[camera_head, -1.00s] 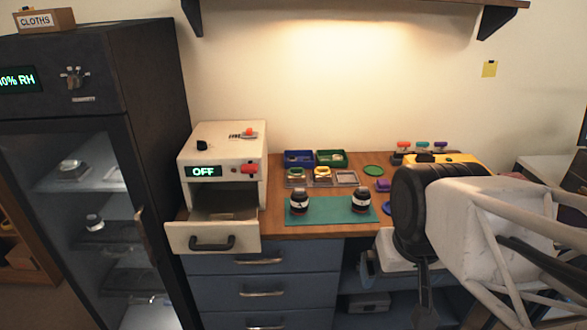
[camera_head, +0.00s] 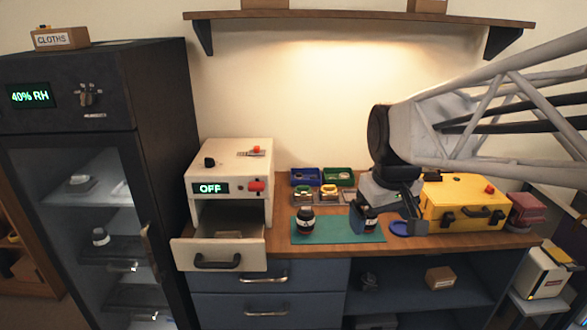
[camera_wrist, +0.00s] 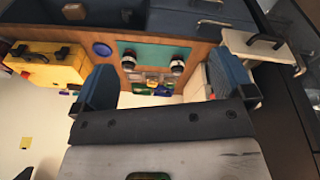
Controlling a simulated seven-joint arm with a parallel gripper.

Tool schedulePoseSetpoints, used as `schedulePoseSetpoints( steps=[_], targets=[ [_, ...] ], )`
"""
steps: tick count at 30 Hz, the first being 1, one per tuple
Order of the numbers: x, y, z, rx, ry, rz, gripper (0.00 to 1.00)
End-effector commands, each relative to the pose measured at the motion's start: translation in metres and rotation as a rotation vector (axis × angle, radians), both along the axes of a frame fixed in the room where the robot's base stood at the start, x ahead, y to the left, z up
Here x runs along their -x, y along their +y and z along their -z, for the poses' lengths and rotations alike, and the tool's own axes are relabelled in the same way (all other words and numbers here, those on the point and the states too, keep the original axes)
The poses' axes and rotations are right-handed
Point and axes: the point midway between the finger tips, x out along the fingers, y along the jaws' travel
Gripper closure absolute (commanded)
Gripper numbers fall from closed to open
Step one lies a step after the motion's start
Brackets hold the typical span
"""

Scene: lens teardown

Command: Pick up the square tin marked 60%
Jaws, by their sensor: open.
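I cannot read a 60% mark on anything, so I cannot tell which thing is the square tin. Small squarish items, one yellow-green (camera_head: 329,190), sit near the back of the bench behind the green mat (camera_head: 312,236). My gripper (camera_head: 385,216) is open over the right part of the mat and hides part of it. In the wrist view its two blue fingers stand wide apart with nothing between them (camera_wrist: 163,65). Two dark lens-like cylinders stand on the mat; the left one (camera_head: 305,219) shows clearly, the right one is partly behind my gripper.
A cream box reading OFF (camera_head: 231,160) stands left with its drawer (camera_head: 218,256) pulled out. A yellow case (camera_head: 463,195) stands right of my gripper. Blue and green bins (camera_head: 338,176) are at the back. A tall dark cabinet reading 40% RH (camera_head: 160,100) stands left.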

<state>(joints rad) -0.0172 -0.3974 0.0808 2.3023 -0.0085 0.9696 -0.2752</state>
Motion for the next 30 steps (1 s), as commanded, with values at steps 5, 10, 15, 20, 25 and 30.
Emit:
schedulePoseSetpoints(
  steps=[5, 10, 15, 20, 25, 30],
  targets=[
    [-0.046, 0.005, -0.008, 0.015, 0.016, -0.092, 0.00],
    [-0.088, 0.010, -0.013, 0.028, 0.030, -0.181, 0.00],
    [-0.132, 0.015, -0.014, 0.042, 0.042, -0.272, 0.00],
    [-0.172, 0.021, -0.012, 0.053, 0.054, -0.356, 0.00],
    [-0.215, 0.028, -0.007, 0.063, 0.067, -0.446, 0.00],
    [-0.258, 0.035, 0.001, 0.073, 0.080, -0.536, 0.00]
  ],
)
